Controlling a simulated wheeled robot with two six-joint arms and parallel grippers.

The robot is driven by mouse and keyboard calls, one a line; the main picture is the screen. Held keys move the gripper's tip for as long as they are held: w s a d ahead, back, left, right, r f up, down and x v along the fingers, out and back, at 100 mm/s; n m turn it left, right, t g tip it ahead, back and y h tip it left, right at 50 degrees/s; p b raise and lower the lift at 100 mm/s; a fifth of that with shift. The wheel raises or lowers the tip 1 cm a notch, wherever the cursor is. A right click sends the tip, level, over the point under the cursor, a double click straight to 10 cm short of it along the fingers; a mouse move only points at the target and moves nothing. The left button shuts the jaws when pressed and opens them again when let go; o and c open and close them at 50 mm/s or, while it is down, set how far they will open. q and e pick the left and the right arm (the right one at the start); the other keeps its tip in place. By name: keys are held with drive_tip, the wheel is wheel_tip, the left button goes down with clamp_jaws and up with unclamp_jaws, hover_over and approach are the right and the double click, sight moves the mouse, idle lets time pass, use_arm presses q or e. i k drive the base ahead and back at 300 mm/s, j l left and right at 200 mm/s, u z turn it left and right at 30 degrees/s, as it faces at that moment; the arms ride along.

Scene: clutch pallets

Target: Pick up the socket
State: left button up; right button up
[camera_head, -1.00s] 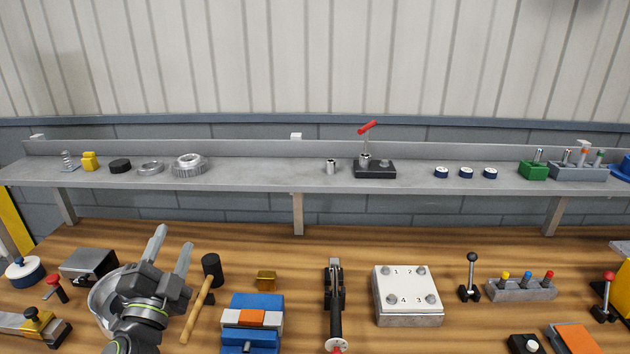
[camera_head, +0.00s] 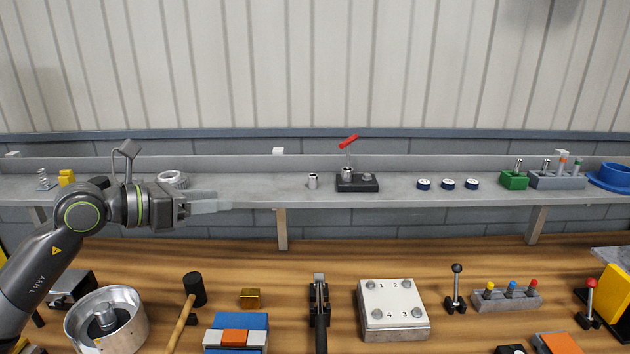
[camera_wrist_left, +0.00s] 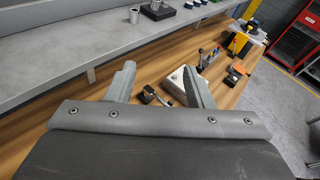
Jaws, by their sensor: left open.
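A small silver cylinder, which looks like the socket (camera_head: 312,181), stands upright on the grey shelf (camera_head: 260,190), left of a dark block (camera_head: 358,184). It also shows at the top of the left wrist view (camera_wrist_left: 133,16). A similar silver piece (camera_head: 347,174) sits on the dark block. My left gripper (camera_head: 225,205) is at about shelf height, left of the socket and apart from it, with its fingers pointing right. In the left wrist view the fingers (camera_wrist_left: 158,70) are spread, with nothing held between them. My right gripper is not in view.
A red-handled tool (camera_head: 348,141) rises above the dark block. A gear ring (camera_head: 173,179) is behind my left wrist. Blue-rimmed discs (camera_head: 448,184) and a green block (camera_head: 514,180) lie farther right. The shelf between gripper and socket looks clear. The wooden bench below holds many items.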

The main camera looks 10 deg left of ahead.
sight(312, 178)
drive_tip(key=i+l, duration=0.4)
drive_tip(key=i, duration=0.15)
drive_tip(key=i+z, duration=0.15)
drive_tip(key=i, duration=0.15)
